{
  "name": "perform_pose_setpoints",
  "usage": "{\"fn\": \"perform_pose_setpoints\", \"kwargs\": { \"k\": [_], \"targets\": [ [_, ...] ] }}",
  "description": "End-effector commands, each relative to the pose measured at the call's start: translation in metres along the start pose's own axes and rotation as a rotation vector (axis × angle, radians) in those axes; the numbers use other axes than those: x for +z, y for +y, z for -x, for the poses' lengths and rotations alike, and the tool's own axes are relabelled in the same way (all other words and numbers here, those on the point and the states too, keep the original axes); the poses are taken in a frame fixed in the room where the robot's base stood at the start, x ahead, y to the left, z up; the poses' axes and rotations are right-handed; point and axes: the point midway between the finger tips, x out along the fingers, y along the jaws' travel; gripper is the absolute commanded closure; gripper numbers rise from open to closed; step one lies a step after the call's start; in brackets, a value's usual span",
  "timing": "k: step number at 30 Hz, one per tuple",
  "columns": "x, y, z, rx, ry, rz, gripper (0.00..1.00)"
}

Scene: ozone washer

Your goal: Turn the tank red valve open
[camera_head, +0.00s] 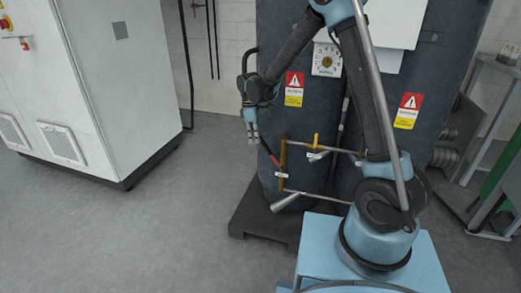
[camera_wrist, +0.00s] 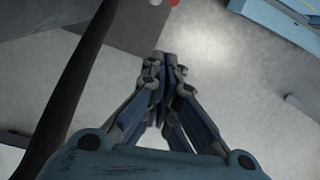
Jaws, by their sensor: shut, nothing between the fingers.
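The dark grey tank (camera_head: 273,40) stands behind my arm in the head view. A small red valve handle (camera_head: 273,159) shows low on the tank's left front, by the pipework. In the wrist view a bit of red (camera_wrist: 175,2) is cut off at the top edge, and it may be the same handle. My gripper (camera_head: 253,139) points down just above and left of the red handle, and they look apart. Its fingers meet at the tips in the wrist view (camera_wrist: 165,59), with nothing between them.
Yellow levers (camera_head: 283,155) and thin pipes (camera_head: 310,194) stand beside the red handle. The tank rests on a dark base (camera_head: 250,222). A white cabinet (camera_head: 100,75) stands at the left, with clear floor (camera_head: 170,220) between. A metal frame (camera_head: 493,150) stands at the right.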

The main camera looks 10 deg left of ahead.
Motion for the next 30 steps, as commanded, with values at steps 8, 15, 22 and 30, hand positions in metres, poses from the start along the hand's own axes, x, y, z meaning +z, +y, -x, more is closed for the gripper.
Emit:
{"fn": "perform_pose_setpoints", "kwargs": {
  "k": [8, 15, 22, 30],
  "targets": [
    [0.0, 0.0, -0.039, 0.001, -0.001, 0.0, 1.0],
    [0.0, 0.001, -0.076, 0.001, -0.001, -0.001, 1.0],
    [0.008, 0.001, -0.094, 0.001, -0.001, -0.004, 1.0],
    [0.033, 0.001, -0.085, 0.001, -0.001, -0.004, 1.0]
  ]
}}
